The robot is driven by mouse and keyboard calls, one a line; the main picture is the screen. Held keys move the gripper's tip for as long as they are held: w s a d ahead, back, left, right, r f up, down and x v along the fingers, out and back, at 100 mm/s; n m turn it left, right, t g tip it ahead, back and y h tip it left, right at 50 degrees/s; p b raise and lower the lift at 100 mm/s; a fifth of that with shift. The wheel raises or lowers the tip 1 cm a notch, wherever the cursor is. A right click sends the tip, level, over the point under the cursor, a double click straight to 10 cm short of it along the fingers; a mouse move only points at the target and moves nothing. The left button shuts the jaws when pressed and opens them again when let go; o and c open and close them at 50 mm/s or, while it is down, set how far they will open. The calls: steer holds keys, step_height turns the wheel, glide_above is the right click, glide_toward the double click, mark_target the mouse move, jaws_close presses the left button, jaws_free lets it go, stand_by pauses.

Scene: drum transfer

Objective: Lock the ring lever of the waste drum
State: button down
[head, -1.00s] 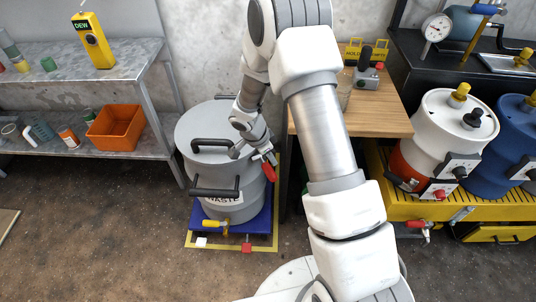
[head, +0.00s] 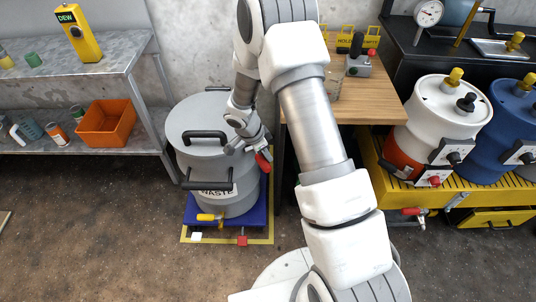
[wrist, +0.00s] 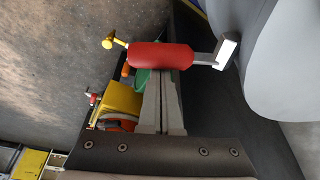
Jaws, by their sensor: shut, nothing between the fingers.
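The grey waste drum (head: 235,188) stands upright with its lid (head: 190,118) on, and its lower front carries a WASTE label. The red-gripped ring lever (head: 263,162) is at the drum's right side. In the wrist view, the red grip (wrist: 160,56) lies across the picture, with its metal arm running right to a pale bracket by the grey drum (wrist: 290,60). My gripper (head: 256,148) is beside the lever at the drum's right edge. In the wrist view my fingers (wrist: 163,76) are shut and empty, their tips at the grip's lower edge; I cannot tell whether they touch.
The drum stands on a blue platform (head: 222,220) with a yellow-edged base. A wooden table (head: 372,95) is close on the right. A metal shelf (head: 130,60) with an orange bin (head: 106,123) is left. White (head: 440,110) and blue drums stand far right. Front floor is clear.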

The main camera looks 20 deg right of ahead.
steer(key=shift+s+a+m+b, duration=0.25)
steer(key=shift+a+m+b, duration=0.05)
steer(key=shift+m+b, duration=0.25)
steer(key=a+m+b, duration=0.1)
steer(key=s+m+g+b, duration=0.1)
steer(key=shift+a+f+m+b, duration=0.2)
steer(key=shift+a+m+b, duration=0.05)
steer(key=shift+a+b, duration=0.1)
steer(key=a+m+g+y+p, duration=0.1)
steer(key=a+m+g, duration=0.1)
steer(key=a+m, duration=0.4)
steer(key=shift+s+a+r+m, duration=0.15)
steer(key=shift+a+r+m, duration=0.05)
steer(key=shift+a+m, duration=0.25)
steer(key=shift+p, duration=0.3)
